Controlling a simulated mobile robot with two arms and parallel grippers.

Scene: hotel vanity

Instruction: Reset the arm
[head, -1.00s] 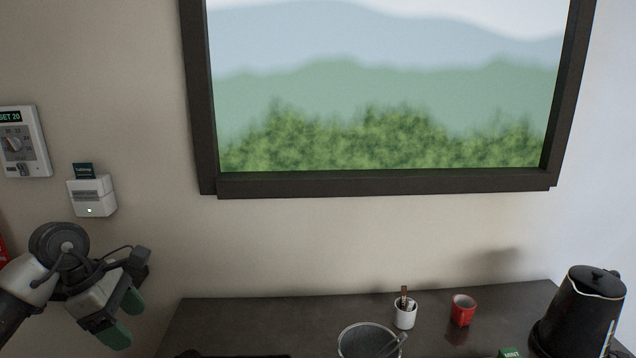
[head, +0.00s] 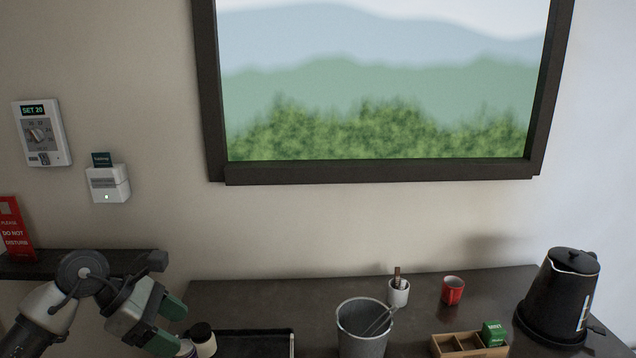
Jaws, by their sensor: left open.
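My left gripper (head: 170,325) is at the lower left, with its green-tipped fingers apart and nothing between them. Its arm comes in from the left. The gripper is in front of the left end of the dark counter (head: 240,293), close in the picture to a dark-capped small bottle (head: 203,338). I cannot tell whether it touches the bottle. My right gripper is not in view.
On the counter are a black tray (head: 291,345), a metal bucket with tongs (head: 361,340), a white cup (head: 398,293), a red mug (head: 453,290), a wooden box (head: 445,345) and a black kettle (head: 563,295). A dark shelf (head: 60,262) holds a red sign (head: 14,230).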

